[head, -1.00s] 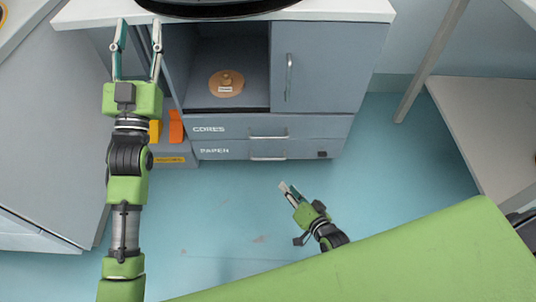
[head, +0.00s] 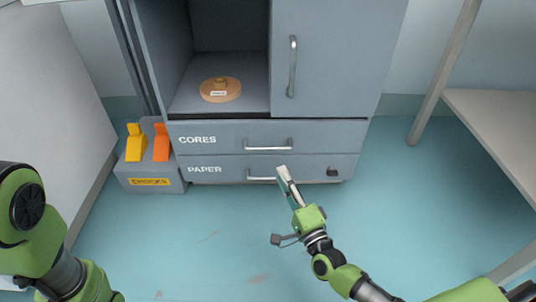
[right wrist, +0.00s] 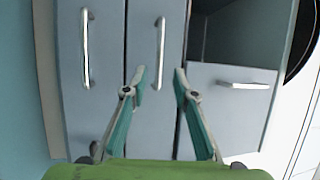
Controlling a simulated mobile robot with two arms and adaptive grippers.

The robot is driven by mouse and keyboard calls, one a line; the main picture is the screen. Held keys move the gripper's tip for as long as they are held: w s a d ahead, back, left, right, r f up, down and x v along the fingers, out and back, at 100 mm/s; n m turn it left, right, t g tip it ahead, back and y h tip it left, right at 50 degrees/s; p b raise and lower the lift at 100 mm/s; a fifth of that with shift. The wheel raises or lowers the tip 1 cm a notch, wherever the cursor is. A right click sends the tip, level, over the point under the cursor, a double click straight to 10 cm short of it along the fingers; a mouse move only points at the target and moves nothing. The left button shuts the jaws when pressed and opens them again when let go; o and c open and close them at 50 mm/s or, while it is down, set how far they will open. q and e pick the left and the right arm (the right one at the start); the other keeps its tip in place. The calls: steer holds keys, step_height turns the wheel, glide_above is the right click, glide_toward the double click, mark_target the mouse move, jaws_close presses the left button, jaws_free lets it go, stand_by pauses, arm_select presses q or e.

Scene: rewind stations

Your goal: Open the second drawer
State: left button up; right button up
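Two shut drawers sit one above the other in a grey cabinet: the upper one marked CORES (head: 225,138) and the lower one marked PAPER (head: 222,170). Each has a metal bar handle. The lower handle (head: 262,178) is partly behind my right gripper (head: 284,174) in the head view. In the right wrist view the cabinet lies sideways; the PAPER handle (right wrist: 85,48) is left of my fingers and the CORES handle (right wrist: 160,52) shows between and beyond the open fingertips (right wrist: 159,76). The gripper is empty. My left gripper is out of view.
Above the drawers are an open shelf holding a round tan object (head: 220,90) and a shut door (head: 335,60). A chocks box (head: 150,170) with yellow and orange pieces stands left. A table (head: 495,120) is at right. Floor in front is clear.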

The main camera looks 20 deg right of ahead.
mark_target(268, 149)
steer(key=shift+b+x, duration=2.15)
steer(key=shift+x, duration=3.7)
steer(key=shift+c, duration=0.2)
jaws_close()
